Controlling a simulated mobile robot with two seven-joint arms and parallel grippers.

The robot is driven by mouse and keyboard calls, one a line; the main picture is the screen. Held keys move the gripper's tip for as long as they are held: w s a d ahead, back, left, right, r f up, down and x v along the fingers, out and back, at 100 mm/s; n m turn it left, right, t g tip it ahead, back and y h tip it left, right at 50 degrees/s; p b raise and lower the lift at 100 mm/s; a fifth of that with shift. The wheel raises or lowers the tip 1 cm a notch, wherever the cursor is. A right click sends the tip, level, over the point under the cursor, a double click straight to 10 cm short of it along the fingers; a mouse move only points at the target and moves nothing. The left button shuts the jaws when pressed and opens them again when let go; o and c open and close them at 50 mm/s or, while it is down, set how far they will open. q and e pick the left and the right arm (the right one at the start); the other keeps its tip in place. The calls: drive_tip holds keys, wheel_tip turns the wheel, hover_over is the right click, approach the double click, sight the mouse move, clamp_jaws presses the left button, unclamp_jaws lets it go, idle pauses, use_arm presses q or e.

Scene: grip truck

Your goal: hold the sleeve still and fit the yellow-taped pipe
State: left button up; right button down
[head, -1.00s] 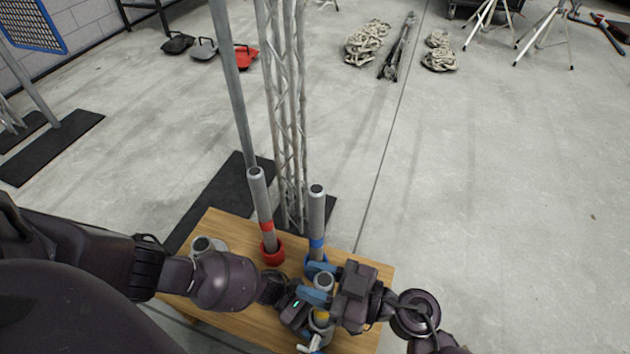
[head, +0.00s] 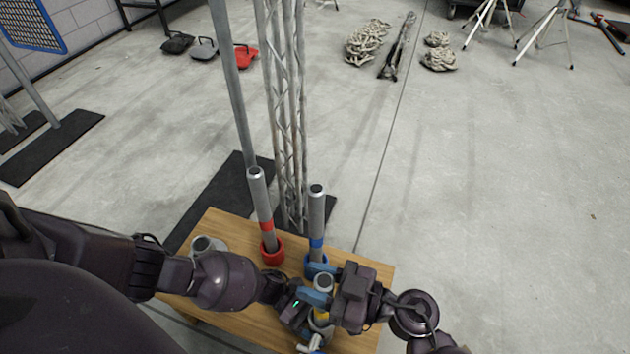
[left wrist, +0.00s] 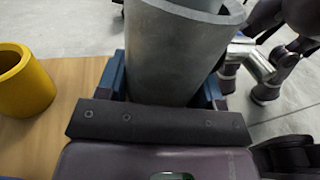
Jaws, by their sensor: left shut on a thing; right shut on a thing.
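The grey yellow-taped pipe (head: 322,283) stands roughly upright in the head view, its yellow band low down. The pipe cannot be made out in the left wrist view.
A red-taped pipe (head: 260,200) stands in a red socket (head: 272,254), and a blue-taped pipe (head: 316,212) in a blue one, just behind my grippers. A yellow cup-like socket (left wrist: 22,82) stands beside the sleeve. A grey cylinder (head: 203,246) stands at the wooden table's (head: 215,222) left.

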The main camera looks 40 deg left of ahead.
drive_tip(key=c, duration=0.7)
unclamp_jaws()
drive_tip(key=shift+o, duration=0.2)
drive_tip(key=v, duration=1.2)
use_arm(q)
drive_tip(key=o, duration=1.4)
